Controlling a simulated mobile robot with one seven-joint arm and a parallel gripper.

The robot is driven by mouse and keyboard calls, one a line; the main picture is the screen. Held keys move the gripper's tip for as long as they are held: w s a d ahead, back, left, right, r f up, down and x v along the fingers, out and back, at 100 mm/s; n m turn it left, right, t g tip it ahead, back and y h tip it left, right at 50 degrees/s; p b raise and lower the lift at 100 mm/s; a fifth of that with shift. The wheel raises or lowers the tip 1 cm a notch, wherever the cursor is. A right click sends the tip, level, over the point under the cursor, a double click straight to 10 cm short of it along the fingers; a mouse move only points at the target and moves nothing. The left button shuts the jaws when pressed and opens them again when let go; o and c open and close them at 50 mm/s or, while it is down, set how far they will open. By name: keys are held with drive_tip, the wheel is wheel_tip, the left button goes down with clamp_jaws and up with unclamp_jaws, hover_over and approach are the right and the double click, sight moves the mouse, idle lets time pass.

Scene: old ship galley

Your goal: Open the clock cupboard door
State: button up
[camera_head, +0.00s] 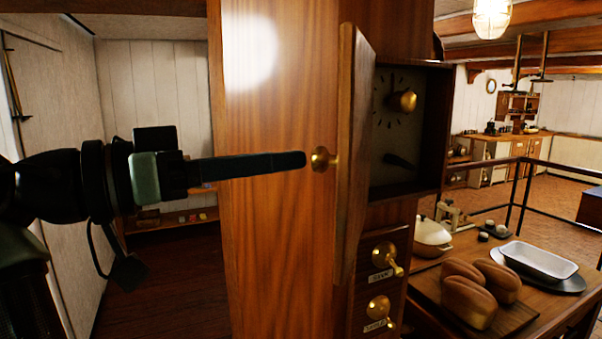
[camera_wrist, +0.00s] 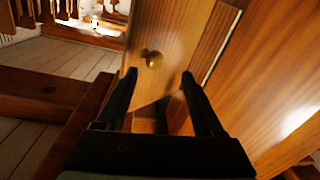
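The clock cupboard door (camera_head: 355,150) stands open, swung out to the left and seen nearly edge-on in the head view. Its brass knob (camera_head: 322,158) is on the face turned towards my gripper. The dark clock face (camera_head: 390,135) with a brass boss shows inside the cupboard (camera_head: 445,125). My gripper (camera_head: 304,160) points right, its tips just short of the knob. In the wrist view, my gripper (camera_wrist: 160,73) has its two fingers spread, with nothing between their tips. The door (camera_wrist: 175,40) and knob (camera_wrist: 153,60) show ahead of them.
Two small labelled drawers or flaps with brass knobs (camera_head: 383,255) sit below the cupboard. A wooden counter at the lower right holds loaves (camera_head: 480,285), a white pot (camera_head: 433,232) and a metal pan (camera_head: 538,260). A wood panel (camera_head: 270,240) stands behind my gripper.

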drive_tip(key=b+v, duration=0.2)
drive_tip(key=v, duration=0.6)
drive_tip(key=shift+s+d, duration=0.2)
drive_tip(key=shift+s, duration=0.05)
